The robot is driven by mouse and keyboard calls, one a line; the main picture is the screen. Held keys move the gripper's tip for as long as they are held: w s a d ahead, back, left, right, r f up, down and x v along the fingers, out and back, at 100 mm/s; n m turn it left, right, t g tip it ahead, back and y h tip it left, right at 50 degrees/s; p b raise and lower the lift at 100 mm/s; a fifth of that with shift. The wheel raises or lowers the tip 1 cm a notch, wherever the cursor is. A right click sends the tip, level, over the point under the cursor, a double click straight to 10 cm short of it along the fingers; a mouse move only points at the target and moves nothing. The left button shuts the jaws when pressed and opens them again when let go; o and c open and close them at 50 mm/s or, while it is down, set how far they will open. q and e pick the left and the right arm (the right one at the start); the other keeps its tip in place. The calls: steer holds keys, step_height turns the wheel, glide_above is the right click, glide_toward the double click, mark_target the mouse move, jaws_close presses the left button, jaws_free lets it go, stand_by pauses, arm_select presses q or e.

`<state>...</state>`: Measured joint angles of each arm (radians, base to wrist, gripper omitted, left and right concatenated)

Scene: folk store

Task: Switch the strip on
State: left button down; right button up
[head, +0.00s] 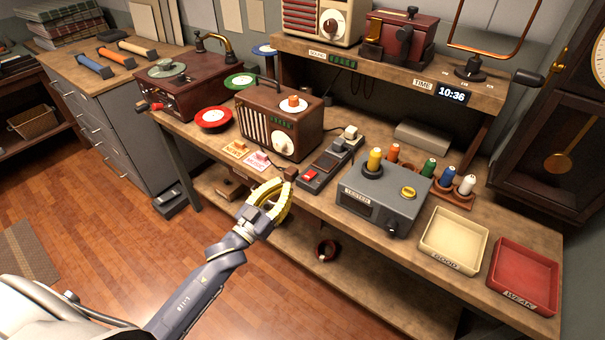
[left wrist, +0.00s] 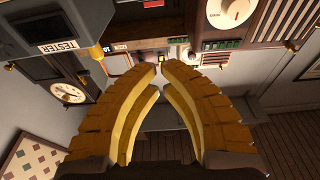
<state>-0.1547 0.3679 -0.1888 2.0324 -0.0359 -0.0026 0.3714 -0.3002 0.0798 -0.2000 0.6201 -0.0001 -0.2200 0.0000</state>
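The dark power strip (head: 331,163) lies on the workbench between the brown radio and the grey tester. Its red switch (head: 309,176) is at the near end, and a pale plug (head: 351,132) sits at the far end. I cannot tell from the switch whether it is on. My left gripper (head: 287,186) has yellow fingers and is just off the bench's front edge, to the left of and nearer than the switch. In the left wrist view its fingertips (left wrist: 162,68) come together with nothing visible between them. My right gripper is not in view.
The brown radio (head: 262,137) stands left of the strip, with NEWS (head: 235,149) and MUSIC (head: 257,161) cards before it. The grey tester (head: 372,208) stands right, with colored spools behind. Cream (head: 428,246) and red (head: 505,284) trays are farther right.

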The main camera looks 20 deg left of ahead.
arm_select(q)
steer(key=shift+w, duration=0.1)
step_height(320, 180, up, 2)
glide_above(303, 182)
steer(key=shift+w+d+r, duration=0.1)
steer(key=shift+w+d, duration=0.1)
steer(key=shift+w, duration=0.05)
steer(key=shift+f, duration=0.7)
steer(key=shift+s+a+f, duration=0.1)
steer(key=shift+s+f, duration=0.05)
steer(key=shift+f, duration=0.55)
steer(key=shift+s+f, duration=0.1)
steer(key=shift+f, duration=0.55)
